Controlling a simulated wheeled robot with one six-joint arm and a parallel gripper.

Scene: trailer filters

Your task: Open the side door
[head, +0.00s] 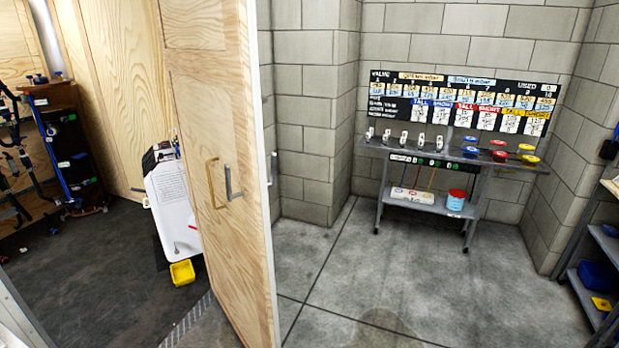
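The side door (238,255) is a tall pale wooden panel that stands in the middle of the head view. It stands open at an angle, with the room's inside showing to its left. A brass pull handle (212,184) and a grey handle (228,183) sit side by side on its face. The door's narrow pale edge faces right, towards the grey block walls. My gripper is not in view, so its state and its place relative to the door do not show.
Left of the door are a dark floor (90,270), a white board (170,205), a yellow bin (182,272) and a dark rack (75,150). To the right, a metal stand (425,205) backs onto a block wall. A shelf (590,300) borders the right. Concrete floor (350,270) between is clear.

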